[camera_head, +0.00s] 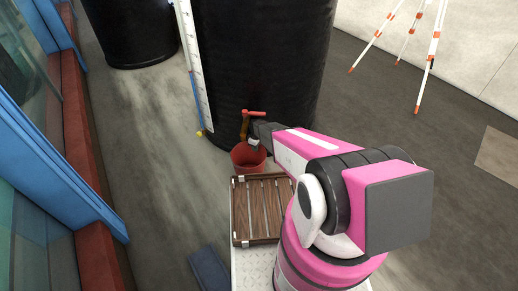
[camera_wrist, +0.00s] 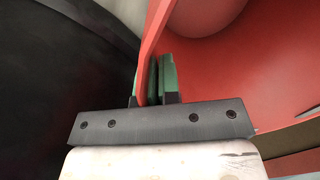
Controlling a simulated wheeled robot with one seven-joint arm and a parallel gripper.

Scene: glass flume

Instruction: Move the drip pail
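The drip pail (camera_head: 242,163) is a small red bucket at the foot of the large black tank, below a brass tap with a red handle (camera_head: 254,112). My gripper (camera_head: 255,143) reaches to the pail's rim from the right. In the wrist view, the green-padded fingers of my gripper (camera_wrist: 154,80) stand on either side of the red pail wall (camera_wrist: 240,65) and appear closed on it. The pail looks upright. Its base is partly hidden by the slatted tray, so I cannot tell whether it touches the floor.
A slatted wooden tray (camera_head: 235,213) lies in front of the pail, beside my arm. The black tank (camera_head: 265,55) stands close behind. A white-and-orange tripod (camera_head: 429,60) stands at back right. A blue-framed glass flume (camera_head: 60,150) runs along the left.

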